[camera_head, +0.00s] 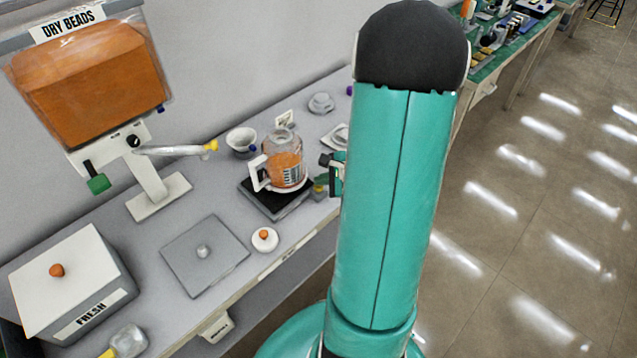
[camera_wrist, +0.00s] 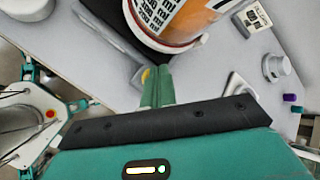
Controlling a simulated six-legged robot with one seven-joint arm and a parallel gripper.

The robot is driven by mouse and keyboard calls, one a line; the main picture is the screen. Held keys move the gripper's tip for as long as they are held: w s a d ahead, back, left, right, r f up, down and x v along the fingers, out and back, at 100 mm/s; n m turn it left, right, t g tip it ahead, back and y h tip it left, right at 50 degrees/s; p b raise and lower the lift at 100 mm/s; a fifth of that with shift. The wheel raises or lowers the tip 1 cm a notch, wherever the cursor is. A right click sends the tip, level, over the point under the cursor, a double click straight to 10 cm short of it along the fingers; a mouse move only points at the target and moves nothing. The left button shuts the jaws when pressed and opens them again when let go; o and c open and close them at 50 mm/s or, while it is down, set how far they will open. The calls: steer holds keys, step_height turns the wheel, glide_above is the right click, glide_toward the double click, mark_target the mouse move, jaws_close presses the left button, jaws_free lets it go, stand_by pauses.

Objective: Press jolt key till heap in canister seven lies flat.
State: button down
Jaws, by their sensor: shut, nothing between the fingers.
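A clear canister of orange beads (camera_head: 285,168) with a white handle stands on a black plate (camera_head: 258,203) in the head view. The heap's top shows through the glass; I cannot tell whether it is level. I read no seven on it. The wrist view shows the canister's lower side (camera_wrist: 178,22) with printed volume marks. My gripper (camera_wrist: 157,88) is shut and empty, its green fingers just in front of the plate. A small yellow piece (camera_wrist: 146,75), perhaps the jolt key, shows beside the fingertips, which partly hide it; I cannot tell whether they touch.
A bead hopper (camera_head: 90,85) with a green lever stands at the left. A grey box (camera_head: 85,290) marked FRESH, a grey square plate (camera_head: 205,265) and a white lid (camera_head: 264,240) lie along the bench. A white bowl (camera_head: 241,140) stands behind the canister.

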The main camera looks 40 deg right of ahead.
mark_target(323, 187)
steer(key=shift+r, duration=1.05)
steer(key=shift+r, duration=0.1)
step_height(323, 187, up, 5)
steer(key=shift+f, duration=0.1)
stand_by(0.8)
